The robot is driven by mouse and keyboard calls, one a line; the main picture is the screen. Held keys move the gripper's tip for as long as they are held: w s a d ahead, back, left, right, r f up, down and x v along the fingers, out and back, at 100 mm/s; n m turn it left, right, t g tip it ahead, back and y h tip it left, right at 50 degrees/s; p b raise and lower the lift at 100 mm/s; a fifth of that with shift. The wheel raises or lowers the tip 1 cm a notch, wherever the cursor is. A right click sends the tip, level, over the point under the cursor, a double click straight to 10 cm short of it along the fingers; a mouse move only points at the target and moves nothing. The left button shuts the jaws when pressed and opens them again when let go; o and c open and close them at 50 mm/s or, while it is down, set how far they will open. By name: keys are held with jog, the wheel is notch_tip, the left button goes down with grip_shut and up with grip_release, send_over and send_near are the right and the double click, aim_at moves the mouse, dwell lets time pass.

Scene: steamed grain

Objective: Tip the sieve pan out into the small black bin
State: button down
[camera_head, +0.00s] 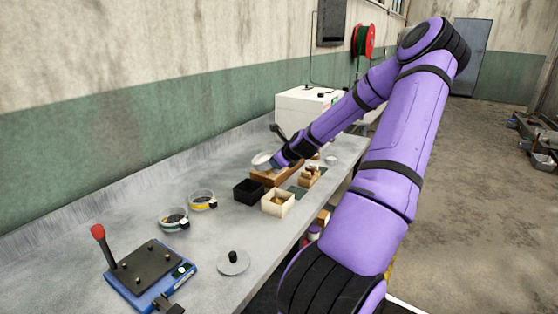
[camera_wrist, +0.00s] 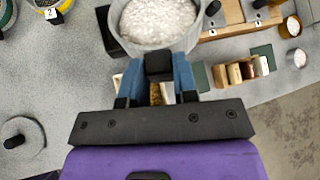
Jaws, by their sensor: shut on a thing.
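The sieve pan (camera_wrist: 158,44) is a round grey pan holding white granular stuff in the wrist view. It also shows as a pale dish (camera_head: 262,161) at the end of my arm in the head view. My gripper (camera_wrist: 158,72) has its two blue fingers shut on a black block at the pan's near side. The pan is held above the bench and looks roughly level. The small black bin (camera_head: 248,192) stands open on the bench, below and left of the pan in the head view.
A cream box (camera_head: 277,203) with brown contents stands right of the bin. A wooden rack (camera_head: 290,176) and small blocks (camera_head: 310,177) are behind it. Two round sieves (camera_head: 203,200), a knobbed lid (camera_head: 233,262) and a blue device (camera_head: 150,277) are nearer. A white machine (camera_head: 303,108) stands behind.

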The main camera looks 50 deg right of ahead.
jog(key=shift+w+a+f+n+g+h, duration=0.15)
jog(key=shift+w+a+n+g+h, duration=0.25)
jog(key=shift+g, duration=0.3)
jog(key=shift+w+a+r+n+g+h, duration=0.1)
jog(key=shift+w+a+n+g+h, duration=0.25)
jog(key=shift+w+a+g+h, duration=0.25)
jog(key=shift+w+a+r+n+g+h, duration=0.1)
jog(key=shift+w+a+n+g+h, duration=0.25)
jog(key=shift+w+g, duration=0.45)
jog(key=shift+w+a, duration=0.15)
jog(key=shift+a, duration=0.1)
jog(key=shift+w+a+n+g+h, duration=0.15)
jog(key=shift+w+n+g+h, duration=0.05)
jog(key=shift+n+g+h, duration=0.15)
jog(key=shift+w+a+r+g+h, duration=0.1)
jog(key=shift+w+a+g+h, duration=0.2)
jog(key=shift+w+a+g, duration=0.1)
